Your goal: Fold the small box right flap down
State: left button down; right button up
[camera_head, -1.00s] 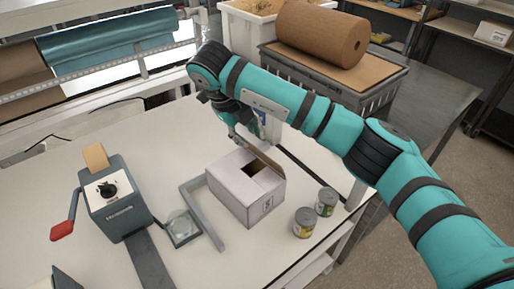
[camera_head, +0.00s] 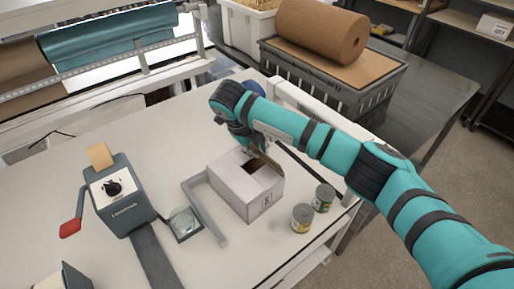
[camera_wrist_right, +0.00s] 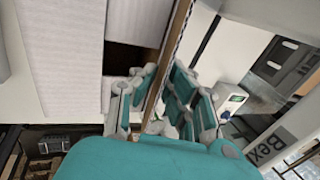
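The small white box (camera_head: 240,195) stands on the table with its top partly open, a dark gap showing inside. Its brown-edged right flap (camera_head: 266,160) stands up along the far right edge of the opening. My right gripper (camera_head: 252,150) is at that flap, partly hidden by the arm and flap in the head view. In the right wrist view, the flap (camera_wrist_right: 172,50) runs between the two fingers (camera_wrist_right: 163,75), which sit close on either side and look shut on it. The box top (camera_wrist_right: 75,50) lies left of the fingers. My left gripper is not in view.
Two cans (camera_head: 302,217) stand right of the box near the table edge. A grey angled bar (camera_head: 205,215) lies close to the box's left side. A grey dispenser with a red handle (camera_head: 118,197) stands further left. A crate (camera_head: 340,92) with a brown roll is behind my arm.

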aim_at(261, 157)
grip_shut()
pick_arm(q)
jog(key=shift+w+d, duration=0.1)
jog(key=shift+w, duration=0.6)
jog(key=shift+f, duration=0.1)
